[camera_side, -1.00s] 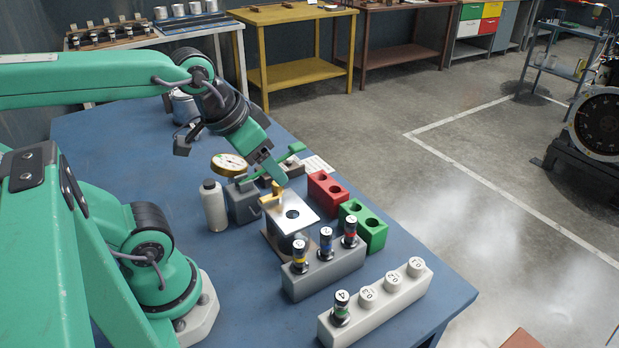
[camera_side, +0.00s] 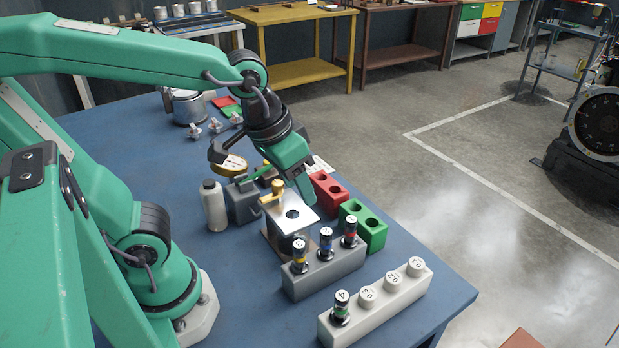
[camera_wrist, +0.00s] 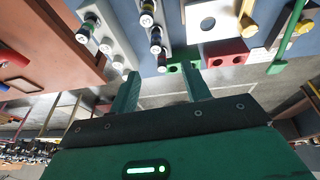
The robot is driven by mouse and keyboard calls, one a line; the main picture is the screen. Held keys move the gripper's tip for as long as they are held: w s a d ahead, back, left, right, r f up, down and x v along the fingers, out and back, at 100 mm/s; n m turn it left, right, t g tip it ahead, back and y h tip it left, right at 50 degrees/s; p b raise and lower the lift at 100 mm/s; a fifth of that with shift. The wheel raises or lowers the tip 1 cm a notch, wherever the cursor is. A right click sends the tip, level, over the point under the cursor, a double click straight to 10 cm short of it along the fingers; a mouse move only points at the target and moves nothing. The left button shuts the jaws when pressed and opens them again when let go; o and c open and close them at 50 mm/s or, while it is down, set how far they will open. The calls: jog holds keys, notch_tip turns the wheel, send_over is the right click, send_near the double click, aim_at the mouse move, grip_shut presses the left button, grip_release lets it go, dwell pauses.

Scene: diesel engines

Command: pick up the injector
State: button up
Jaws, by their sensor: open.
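Several black injectors with numbered tops and coloured bands stand upright. A yellow-banded injector (camera_side: 299,256), a blue-banded injector (camera_side: 326,243) and a red-banded injector (camera_side: 349,232) are in the grey rack (camera_side: 325,277). A green-banded injector (camera_side: 341,308) is at the near end of the white rack (camera_side: 388,306). My gripper (camera_side: 304,192) is above and behind the grey rack, over the far side of the metal-plate stand, apart from every injector. In the wrist view my gripper (camera_wrist: 161,92) has its fingers spread with nothing between them; the injectors show beyond at the top.
The metal-plate stand (camera_side: 305,213) with a brass post is beneath my gripper. A red block (camera_side: 328,191) and a green block (camera_side: 371,232) with holes stand to its right. A white bottle (camera_side: 214,205) and a dial gauge (camera_side: 231,164) are left. Blue tabletop is clear in front left.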

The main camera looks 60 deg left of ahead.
jog(key=d+f+g, duration=0.2)
jog(key=d+f, duration=0.1)
jog(key=d, duration=0.5)
jog(key=g, duration=0.2)
send_over(343, 295)
notch_tip(343, 295, down, 4)
jog(key=shift+w+a+r+y, duration=0.1)
jog(key=shift+a+y, duration=0.05)
jog(key=shift+y, duration=0.25)
jog(key=shift+f, duration=1.35)
jog(key=shift+f, duration=0.1)
jog(key=shift+f, duration=2.5)
